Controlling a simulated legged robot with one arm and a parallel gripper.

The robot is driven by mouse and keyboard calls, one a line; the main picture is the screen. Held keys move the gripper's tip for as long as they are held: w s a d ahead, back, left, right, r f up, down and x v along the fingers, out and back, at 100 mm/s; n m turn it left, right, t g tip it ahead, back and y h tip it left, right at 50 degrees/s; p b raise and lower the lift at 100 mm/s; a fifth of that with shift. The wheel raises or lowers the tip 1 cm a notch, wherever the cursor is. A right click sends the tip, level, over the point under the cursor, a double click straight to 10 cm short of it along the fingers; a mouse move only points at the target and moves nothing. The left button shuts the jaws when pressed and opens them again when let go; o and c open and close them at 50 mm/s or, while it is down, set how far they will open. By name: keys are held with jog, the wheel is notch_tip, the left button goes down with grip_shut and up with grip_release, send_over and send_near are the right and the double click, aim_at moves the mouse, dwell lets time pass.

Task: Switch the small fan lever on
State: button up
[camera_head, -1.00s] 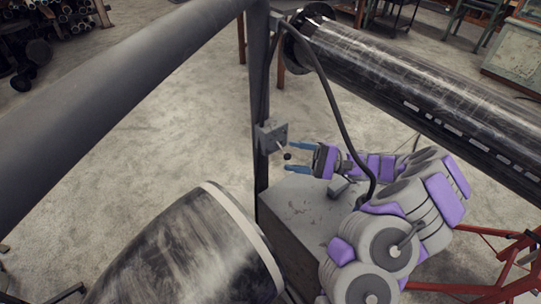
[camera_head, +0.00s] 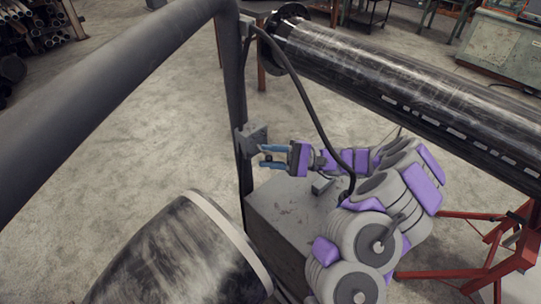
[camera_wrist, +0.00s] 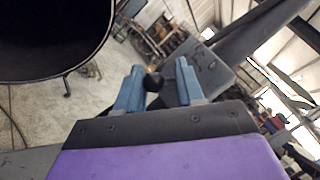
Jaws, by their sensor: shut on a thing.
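The fan lever's grey switch box (camera_head: 252,138) is fixed to the dark upright post. It also shows in the wrist view (camera_wrist: 208,72), behind the fingers. The lever's black ball knob (camera_wrist: 153,82) sits between the two blue fingers, closer to the left one. My gripper (camera_head: 264,156) is right beside the box in the head view, with its fingers reaching around the knob and shut on it. In the wrist view my gripper (camera_wrist: 160,84) points toward the box. The lever's stem is mostly hidden, so its exact angle cannot be told.
The dark post (camera_head: 234,95) stands just behind the box. A black cable (camera_head: 302,85) hangs close to my arm. A large flanged pipe (camera_head: 400,85) runs across the upper right. A grey block (camera_head: 290,210) is below my gripper, and another big pipe (camera_head: 180,255) lies at the lower left.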

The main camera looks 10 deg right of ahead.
aim_at(270, 156)
jog(key=c, duration=0.4)
jog(key=shift+o, duration=0.2)
jog(key=shift+p, duration=0.35)
jog(key=r+m+h+p, duration=0.1)
jog(key=p, duration=0.2)
jog(key=r+m+h+p, duration=0.1)
jog(key=p, duration=0.2)
jog(key=shift+s+m, duration=0.2)
jog(key=shift+m, duration=0.2)
jog(key=m+h+p, duration=0.1)
jog(key=p, duration=0.2)
jog(key=r+m+h+p, duration=0.1)
jog(key=m+p, duration=0.1)
jog(key=p, duration=0.2)
jog(key=shift+a+r+g+h, duration=0.15)
jog(key=shift+g+h, duration=0.15)
jog(key=m+h+p, duration=0.1)
jog(key=p, duration=0.2)
jog(key=shift+w+r+g+p, duration=0.15)
jog(key=shift+g+p, duration=0.15)
jog(key=shift+p, duration=0.1)
jog(key=shift+a+m+h+p, duration=0.1)
jog(key=shift+m+h+p, duration=0.2)
jog(key=shift+p, duration=0.05)
